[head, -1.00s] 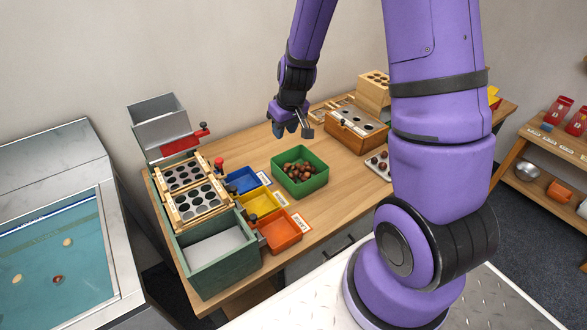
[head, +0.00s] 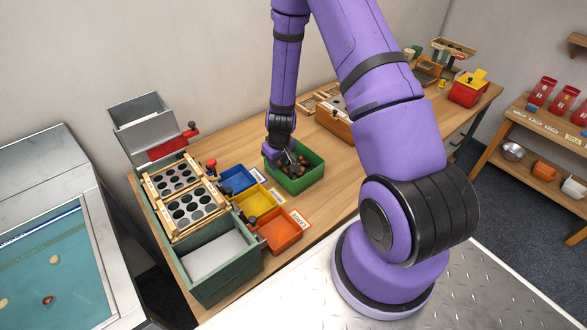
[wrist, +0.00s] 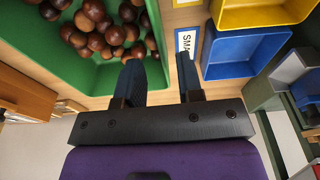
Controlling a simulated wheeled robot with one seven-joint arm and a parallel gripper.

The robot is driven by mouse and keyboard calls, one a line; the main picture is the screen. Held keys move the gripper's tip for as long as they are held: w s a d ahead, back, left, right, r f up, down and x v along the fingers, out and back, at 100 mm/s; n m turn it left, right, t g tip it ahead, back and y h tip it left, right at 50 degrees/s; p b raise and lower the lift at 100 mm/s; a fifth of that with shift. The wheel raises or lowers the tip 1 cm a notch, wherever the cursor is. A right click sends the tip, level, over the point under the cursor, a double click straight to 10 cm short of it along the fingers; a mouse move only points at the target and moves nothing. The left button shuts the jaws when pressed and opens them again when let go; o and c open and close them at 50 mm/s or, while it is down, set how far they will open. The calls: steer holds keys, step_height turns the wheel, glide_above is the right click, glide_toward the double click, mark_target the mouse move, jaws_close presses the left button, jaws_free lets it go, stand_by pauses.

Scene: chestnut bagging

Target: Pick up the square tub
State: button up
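The square green tub (head: 299,184) stands on the wooden table with brown chestnuts (head: 303,165) in it. In the wrist view the tub (wrist: 24,45) fills the upper left, with chestnuts (wrist: 100,32) inside. My gripper (head: 285,158) is at the tub's back left side, pointing down. In the wrist view my gripper (wrist: 157,60) is open with nothing held. Its left finger overlaps the tub's wall and its right finger is over the table outside, beside a label. The tub's rim runs between the fingers. I cannot tell whether they touch it.
Blue (head: 239,180), yellow (head: 256,202) and orange (head: 281,232) bins stand close left of the tub, with labels beside them. A green sorter with a perforated tray (head: 192,208) is further left. A wooden box (head: 333,122) stands behind right. The table right of the tub is partly hidden by my arm.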

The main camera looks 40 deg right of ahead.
mark_target(278, 182)
steer(key=shift+w+f, duration=0.15)
steer(key=shift+f, duration=1.5)
steer(key=shift+w+f, duration=0.15)
steer(key=shift+f, duration=1.45)
jaws_close()
